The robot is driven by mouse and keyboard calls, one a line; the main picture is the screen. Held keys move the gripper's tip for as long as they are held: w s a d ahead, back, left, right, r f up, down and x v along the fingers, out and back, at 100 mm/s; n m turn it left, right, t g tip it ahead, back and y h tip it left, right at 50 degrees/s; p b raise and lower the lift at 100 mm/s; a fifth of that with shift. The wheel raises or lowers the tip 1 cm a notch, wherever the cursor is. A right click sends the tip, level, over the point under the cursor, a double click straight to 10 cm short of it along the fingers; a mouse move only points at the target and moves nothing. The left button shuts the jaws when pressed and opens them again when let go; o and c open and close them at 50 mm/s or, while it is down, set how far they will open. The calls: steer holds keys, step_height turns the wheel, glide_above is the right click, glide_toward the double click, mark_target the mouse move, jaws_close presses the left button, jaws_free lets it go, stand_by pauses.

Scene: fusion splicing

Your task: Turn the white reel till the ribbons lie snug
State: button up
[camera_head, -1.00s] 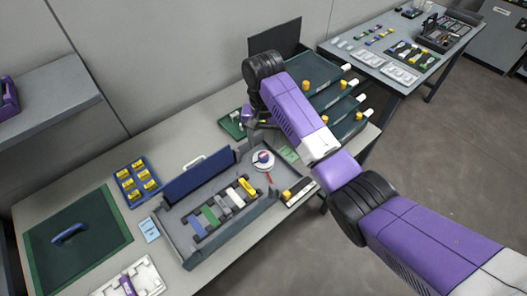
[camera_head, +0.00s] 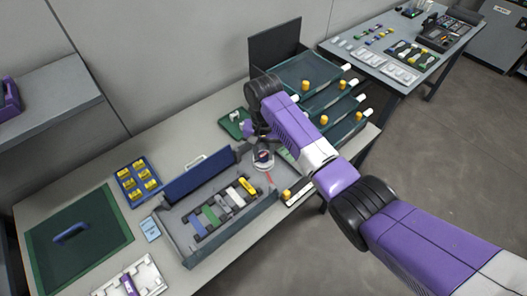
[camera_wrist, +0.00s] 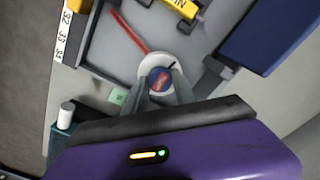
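The white reel (camera_head: 263,165) sits in the back right corner of the grey open tray, with a round blue and red hub on top. In the wrist view the white reel (camera_wrist: 151,62) lies straight ahead, its blue and red hub (camera_wrist: 160,80) between my two fingers. My gripper (camera_wrist: 163,76) points down at the reel, one finger on each side of the hub. The fingers stand apart; I cannot tell whether they touch the hub. A red strip (camera_wrist: 128,31) lies beside the reel. Ribbons on the reel are too small to make out.
The grey tray (camera_head: 180,245) holds a row of coloured blocks, with a yellow piece (camera_head: 247,186) near the reel. Its blue lid (camera_head: 198,175) stands open behind. Stacked dark green trays (camera_head: 308,75) with yellow knobs stand to the right, close to my arm.

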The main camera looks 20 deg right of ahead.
mark_target(263, 155)
steer(key=shift+r+n+p, duration=0.1)
steer(key=shift+n+p, duration=0.3)
steer(key=shift+n, duration=0.2)
jaws_close()
steer(key=shift+n, duration=0.9)
steer(key=o, duration=1.1)
jaws_free()
step_height(263, 155, up, 8)
steer(key=shift+f, duration=0.15)
